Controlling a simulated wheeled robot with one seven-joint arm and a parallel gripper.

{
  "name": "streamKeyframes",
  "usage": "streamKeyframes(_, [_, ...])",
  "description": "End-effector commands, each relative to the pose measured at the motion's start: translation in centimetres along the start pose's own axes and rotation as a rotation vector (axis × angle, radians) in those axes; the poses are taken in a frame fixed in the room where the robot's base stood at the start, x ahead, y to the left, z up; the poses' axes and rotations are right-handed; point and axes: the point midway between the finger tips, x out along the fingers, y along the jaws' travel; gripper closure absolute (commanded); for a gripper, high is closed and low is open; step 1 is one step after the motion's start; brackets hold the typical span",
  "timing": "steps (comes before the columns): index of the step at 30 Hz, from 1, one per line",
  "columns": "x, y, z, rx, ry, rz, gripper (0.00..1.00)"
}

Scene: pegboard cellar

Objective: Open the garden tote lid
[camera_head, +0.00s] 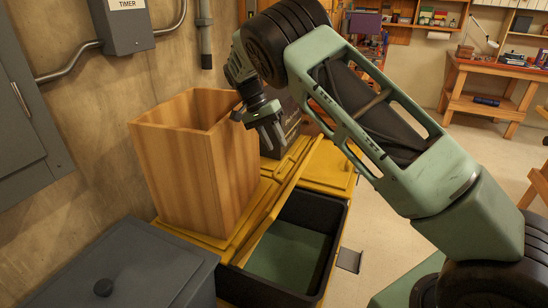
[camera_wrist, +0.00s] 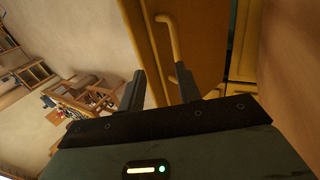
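The garden tote (camera_head: 335,235) is a black open-topped bin in the head view. Its green inside floor shows. A yellow lid (camera_head: 262,228) stands up along its left side, seen nearly edge-on. My gripper (camera_head: 275,140) is beyond the tote, just right of the wooden box. In the wrist view, a yellow panel (camera_wrist: 142,42) with a bar handle (camera_wrist: 172,38) lies in front of my gripper (camera_wrist: 160,88). The two fingers are apart, with nothing seen held between them. The handle's near end is close to the right finger; I cannot tell if they touch.
A tall open wooden box (camera_head: 190,165) stands on a yellow ledge left of the lid. Another yellow-topped bin (camera_head: 328,168) stands behind the tote.

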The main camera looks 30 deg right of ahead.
Motion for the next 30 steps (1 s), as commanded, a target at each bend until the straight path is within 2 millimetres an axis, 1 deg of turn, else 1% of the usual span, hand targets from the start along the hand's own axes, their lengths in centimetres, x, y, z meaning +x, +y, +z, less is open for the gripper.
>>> streamKeyframes(3, [-1.0, 0.5, 0.0, 0.000, 0.000, -0.001, 0.66])
streamKeyframes(6, [-1.4, 0.7, 0.0, 0.000, 0.000, 0.000, 0.66])
streamKeyframes(13, [-1.5, 0.8, 0.0, 0.000, 0.000, 0.001, 0.66])
streamKeyframes(14, [-1.5, 0.8, 0.0, 0.000, 0.000, 0.001, 0.72])
streamKeyframes(15, [-1.4, 0.8, 0.0, 0.002, -0.004, -0.002, 0.83])
streamKeyframes(17, [-1.0, 0.9, -0.1, 0.014, -0.023, -0.022, 0.99])
streamKeyframes(19, [-0.1, 1.3, -0.4, 0.048, -0.078, -0.077, 1.00])
streamKeyframes(22, [1.9, 1.9, -0.7, 0.154, -0.217, -0.226, 1.00])
streamKeyframes(24, [3.0, 2.4, -0.6, 0.273, -0.340, -0.363, 1.00])
streamKeyframes(26, [3.4, 2.9, -0.6, 0.398, -0.444, -0.482, 1.00])
streamKeyframes(27, [3.4, 3.2, -0.6, 0.487, -0.509, -0.555, 1.00])
streamKeyframes(29, [3.3, 4.0, -0.6, 0.630, -0.598, -0.653, 1.00])
streamKeyframes(30, [3.2, 4.6, -0.7, 0.729, -0.653, -0.708, 1.00])
